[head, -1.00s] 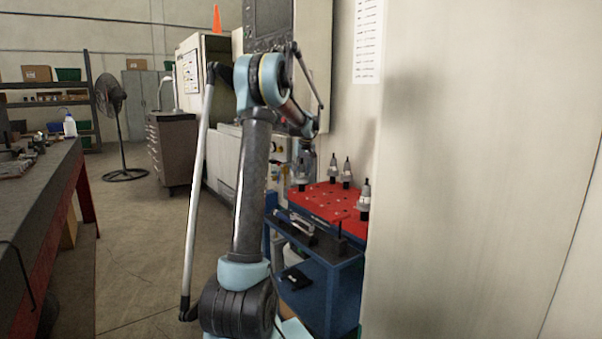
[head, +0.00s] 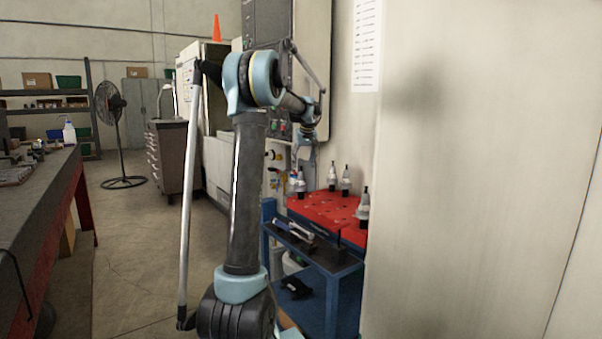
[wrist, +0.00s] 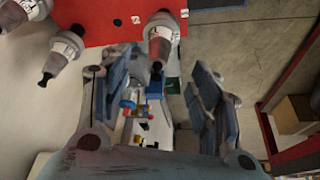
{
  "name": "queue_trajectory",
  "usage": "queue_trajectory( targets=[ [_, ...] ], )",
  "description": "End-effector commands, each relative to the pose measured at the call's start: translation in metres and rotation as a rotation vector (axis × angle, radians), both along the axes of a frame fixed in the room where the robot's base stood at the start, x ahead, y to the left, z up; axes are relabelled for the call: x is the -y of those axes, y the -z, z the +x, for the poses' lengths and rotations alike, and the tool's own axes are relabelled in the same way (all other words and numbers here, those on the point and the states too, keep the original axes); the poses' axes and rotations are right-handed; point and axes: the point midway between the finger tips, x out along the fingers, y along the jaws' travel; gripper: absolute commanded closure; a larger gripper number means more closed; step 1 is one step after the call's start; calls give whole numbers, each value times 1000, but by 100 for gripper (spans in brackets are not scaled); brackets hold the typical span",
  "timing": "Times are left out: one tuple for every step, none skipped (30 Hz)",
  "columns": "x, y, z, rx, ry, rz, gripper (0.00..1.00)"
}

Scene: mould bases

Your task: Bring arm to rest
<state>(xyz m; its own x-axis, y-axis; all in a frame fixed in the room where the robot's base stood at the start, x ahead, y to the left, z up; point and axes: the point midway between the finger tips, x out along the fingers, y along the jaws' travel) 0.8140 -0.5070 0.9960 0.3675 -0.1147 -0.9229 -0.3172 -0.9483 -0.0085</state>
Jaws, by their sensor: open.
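My gripper (wrist: 165,105) is open in the wrist view, its two grey fingers apart with nothing held between them. In the head view my gripper (head: 305,155) hangs at the end of my folded arm, small and partly hidden, above and behind the cart. The arm's upper link stands almost upright, and the forearm reaches right and down from the elbow. Grey tool holders (head: 345,181) stand on the red board (head: 318,207) near the gripper. In the wrist view one tool holder (wrist: 161,36) points toward the space between the fingers; contact is not visible.
The blue cart (head: 343,300) carries the red board and a lower shelf with dark tools. A wall panel (head: 480,170) fills the right side. A workbench (head: 40,200) stands left, a fan (head: 112,105) behind. Open floor (head: 135,260) lies between the bench and my arm.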

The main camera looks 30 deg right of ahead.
Motion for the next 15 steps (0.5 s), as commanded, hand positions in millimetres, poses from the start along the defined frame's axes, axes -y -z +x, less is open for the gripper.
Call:
queue_trajectory(
  targets=[
    [-1,-6,-3,0,1,0,43],
    [-1,-9,-4,0,1,0,43],
    [-1,-13,-5,0,1,0,43],
    [-2,-15,-6,0,1,0,43],
    [-2,-17,-7,0,1,0,43],
    [-2,-19,-7,0,1,0,43],
    [-2,-20,-8,0,1,0,43],
    [-2,-20,-8,0,1,0,43],
    [-2,-21,-8,0,1,0,43],
    [-2,-21,-9,0,1,0,43],
    [-2,-21,-9,0,1,0,43],
    [-2,-21,-9,0,1,0,43],
    [-2,-21,-9,0,1,0,43],
    [-2,-21,-9,0,1,0,43],
    [-2,-21,-9,0,1,0,43]
  ],
)
